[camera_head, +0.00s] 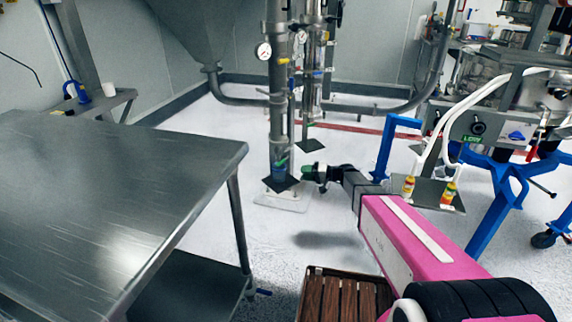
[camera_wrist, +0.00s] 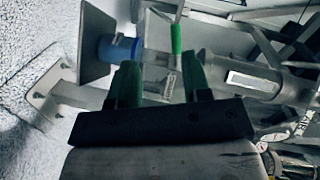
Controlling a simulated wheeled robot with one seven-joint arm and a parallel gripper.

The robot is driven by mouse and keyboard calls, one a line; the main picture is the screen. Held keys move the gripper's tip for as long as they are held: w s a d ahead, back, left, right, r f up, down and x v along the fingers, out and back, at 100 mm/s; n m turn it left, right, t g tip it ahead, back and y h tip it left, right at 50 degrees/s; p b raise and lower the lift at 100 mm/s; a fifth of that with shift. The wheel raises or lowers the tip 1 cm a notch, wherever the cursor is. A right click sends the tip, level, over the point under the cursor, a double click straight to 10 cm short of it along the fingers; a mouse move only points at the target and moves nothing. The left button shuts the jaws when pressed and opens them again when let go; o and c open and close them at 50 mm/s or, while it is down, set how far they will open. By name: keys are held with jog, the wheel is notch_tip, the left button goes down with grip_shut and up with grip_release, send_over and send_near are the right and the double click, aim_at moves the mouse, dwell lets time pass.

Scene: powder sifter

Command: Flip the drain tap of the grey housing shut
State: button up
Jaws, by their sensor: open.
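The grey housing (camera_head: 278,100) is an upright column with a gauge, left of a second column in the head view. Near its lower end, above a blue fitting (camera_head: 279,172), is a small green tap handle (camera_head: 282,162). In the wrist view a green handle (camera_wrist: 176,38) shows just beyond my fingertips and lies across the line of the pipe. The blue fitting (camera_wrist: 120,48) is to its left. My gripper (camera_head: 306,169) is just right of the housing's lower end. Its green fingers (camera_wrist: 160,72) are apart, with nothing gripped. Contact with the handle cannot be told.
A dark square plate (camera_head: 281,183) sits under the housing, above a pale floor base (camera_head: 283,200). The second column (camera_head: 312,80) stands close behind. A steel table (camera_head: 100,190) fills the left. A blue-framed machine (camera_head: 490,190) stands right. A slatted wooden platform (camera_head: 345,297) is in front.

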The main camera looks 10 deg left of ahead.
aim_at(281, 161)
jog(key=shift+t+y, duration=0.4)
jog(key=shift+y, duration=0.5)
jog(key=w+a, duration=0.1)
jog(key=a, duration=0.3)
jog(key=w+a, duration=0.1)
jog(key=a, duration=0.3)
jog(key=w+a+r, duration=0.1)
jog(key=a, duration=0.3)
jog(key=shift+w+a+r, duration=0.1)
jog(key=shift+w+a, duration=0.1)
jog(key=shift+w, duration=0.2)
grip_shut()
